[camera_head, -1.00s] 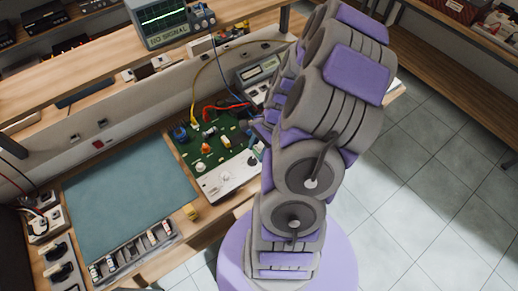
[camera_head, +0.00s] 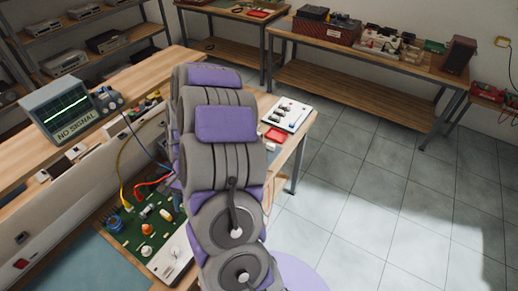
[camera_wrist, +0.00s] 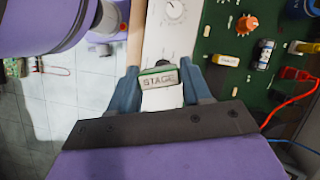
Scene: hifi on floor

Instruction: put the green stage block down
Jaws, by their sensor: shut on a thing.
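The green stage block (camera_wrist: 158,79), a small piece with green edges and a pale face lettered STAGE, sits between the two blue-grey fingers of my gripper (camera_wrist: 163,88) in the wrist view. The gripper is shut on it. Behind it, in the picture, are a white panel with a knob (camera_wrist: 174,32) and a green circuit board (camera_wrist: 228,46). I cannot tell whether the block touches anything below. In the head view my arm hides the gripper and block; the green board (camera_head: 128,236) shows left of the arm.
A grey NO SIGNAL scope (camera_head: 62,108) stands on the bench shelf (camera_head: 22,150). Red and yellow leads run over the board. A white device (camera_head: 286,115) and red tray (camera_head: 275,135) lie on the bench's far end. Tiled floor (camera_head: 370,200) is open to the right.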

